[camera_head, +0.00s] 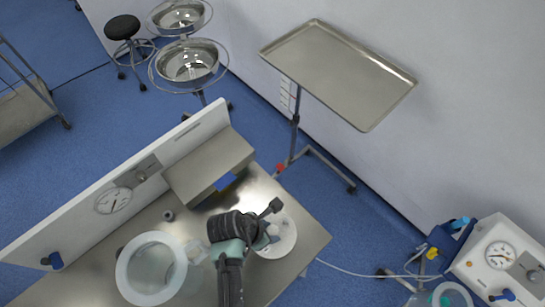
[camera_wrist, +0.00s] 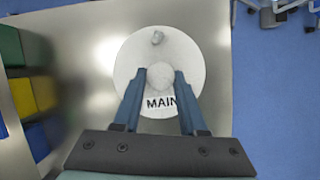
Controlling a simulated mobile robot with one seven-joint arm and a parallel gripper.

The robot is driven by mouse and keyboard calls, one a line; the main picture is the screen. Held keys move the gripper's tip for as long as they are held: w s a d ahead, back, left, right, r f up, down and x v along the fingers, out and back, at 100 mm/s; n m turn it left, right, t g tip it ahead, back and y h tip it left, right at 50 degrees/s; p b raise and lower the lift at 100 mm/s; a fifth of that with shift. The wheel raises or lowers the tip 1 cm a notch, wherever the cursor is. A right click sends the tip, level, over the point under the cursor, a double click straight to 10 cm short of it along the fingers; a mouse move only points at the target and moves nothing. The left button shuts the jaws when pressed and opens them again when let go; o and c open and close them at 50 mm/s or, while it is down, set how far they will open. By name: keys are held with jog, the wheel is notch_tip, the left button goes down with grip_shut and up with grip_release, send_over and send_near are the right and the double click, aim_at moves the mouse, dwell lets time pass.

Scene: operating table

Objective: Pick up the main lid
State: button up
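The main lid is a white round disc marked "MAIN" (camera_wrist: 193,54), with a raised round knob at its middle. It lies flat on the steel table, and its edge also shows in the head view (camera_head: 287,243) beside my arm. My gripper (camera_wrist: 160,76) is open above the lid, with one blue finger on each side of the knob in the wrist view. Whether the fingertips touch the knob or are still above it, I cannot tell. The fingers cover part of the lid's lower half. In the head view my arm partly hides the lid.
A round translucent container (camera_head: 128,270) stands on the table (camera_head: 310,236) left of my arm. A steel box (camera_head: 208,165) is at the back; yellow (camera_wrist: 45,93), green and blue blocks show at left in the wrist view. A tray stand (camera_head: 340,75) is beyond the table.

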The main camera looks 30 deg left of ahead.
grip_shut()
